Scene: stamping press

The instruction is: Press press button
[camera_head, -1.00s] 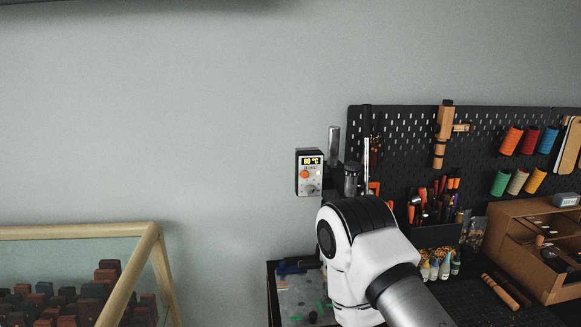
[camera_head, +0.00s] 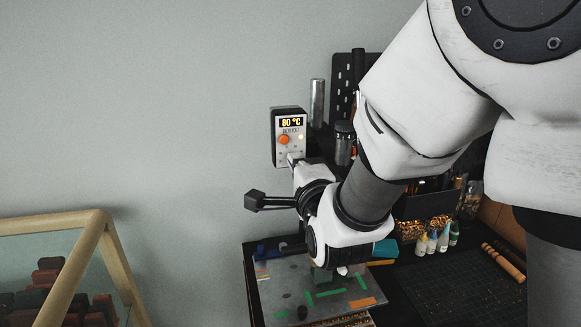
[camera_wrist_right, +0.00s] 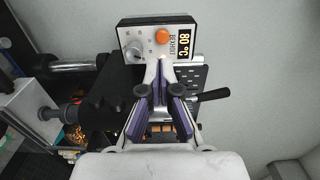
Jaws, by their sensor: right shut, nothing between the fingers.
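The press's control box (camera_head: 289,122) is white-faced with an "80 °C" display and sits on the press in front of the wall. It carries an orange round button (camera_head: 284,139) and a small lit spot (camera_head: 301,137). In the right wrist view the box (camera_wrist_right: 150,24) also shows the orange button (camera_wrist_right: 162,36) and a silver dial (camera_wrist_right: 133,50). My right gripper (camera_head: 293,158) is shut and empty, with its fingertips at the lower part of the box face, below the orange button. Its closed tips also show in the right wrist view (camera_wrist_right: 161,62). Contact cannot be told. My left gripper is not in view.
A black-ended press lever (camera_head: 262,201) sticks out left of my right gripper. A pegboard (camera_head: 341,90) stands behind. Small bottles (camera_head: 432,243), a cutting mat (camera_head: 450,290) and a wooden roller (camera_head: 503,262) lie to the right. A wood-framed glass case (camera_head: 95,235) is at the lower left.

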